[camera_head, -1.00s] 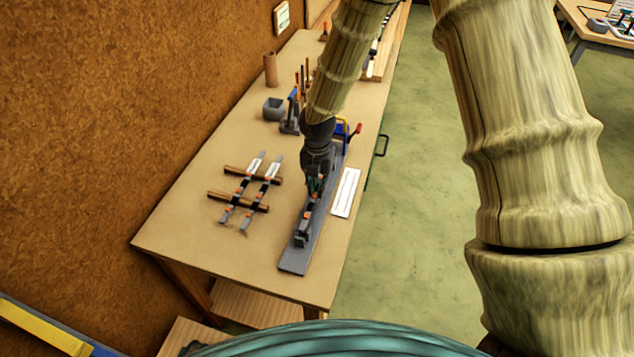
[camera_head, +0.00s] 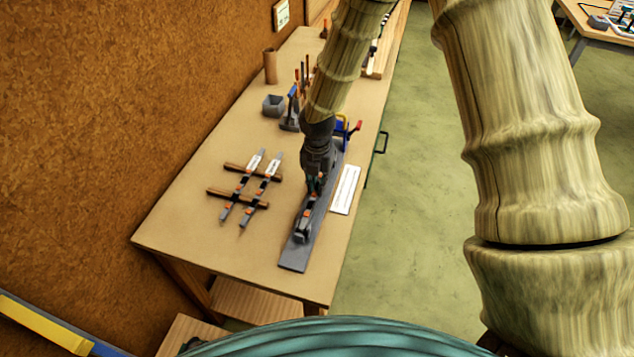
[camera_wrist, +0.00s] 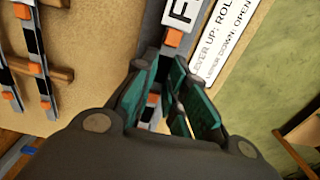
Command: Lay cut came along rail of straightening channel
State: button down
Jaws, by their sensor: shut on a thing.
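My gripper (camera_head: 313,188) is over the long grey straightening channel (camera_head: 292,258) near the right edge of the bench. Its teal fingers (camera_wrist: 172,100) are shut on a narrow grey came with orange bands and a white label (camera_wrist: 183,12). The came runs lengthwise along the channel. In the head view its orange bands (camera_head: 307,213) show below the gripper. Whether it touches the rail cannot be told, as my fingers and wrist hide much of it.
Two similar labelled strips (camera_head: 262,178) lie across two wooden sticks (camera_head: 222,192) to the left. A white printed card (camera_head: 344,190) lies right of the channel. The bench front left is clear.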

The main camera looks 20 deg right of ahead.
jog(key=c, duration=1.4)
grip_release()
jog(key=shift+o, duration=0.2)
notch_tip(320, 180, up, 12)
jog(key=shift+a, duration=0.1)
